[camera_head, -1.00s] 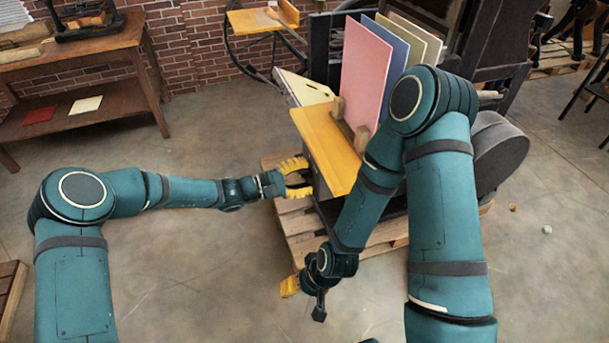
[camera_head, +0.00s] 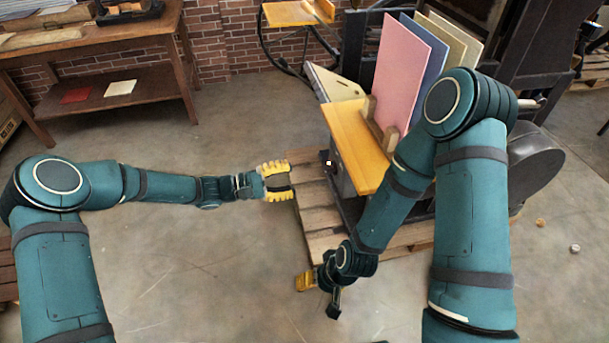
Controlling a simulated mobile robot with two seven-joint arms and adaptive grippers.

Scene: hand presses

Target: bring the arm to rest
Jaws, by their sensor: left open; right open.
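My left gripper (camera_head: 278,180), with yellow fingers, is at the end of the outstretched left arm. It is open and empty, just left of the wooden pallet (camera_head: 318,212) under the press. My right gripper (camera_head: 304,281) hangs low by the pallet's near corner, at the end of the bent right arm. Only part of its yellow fingers shows; the rest is hidden behind my wrist. I see nothing held in it.
The press has an orange feed board (camera_head: 355,150) and upright pink (camera_head: 402,75), blue and cream sheets close behind my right arm. A wooden table (camera_head: 95,45) stands at the back left. The floor between my arms is clear.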

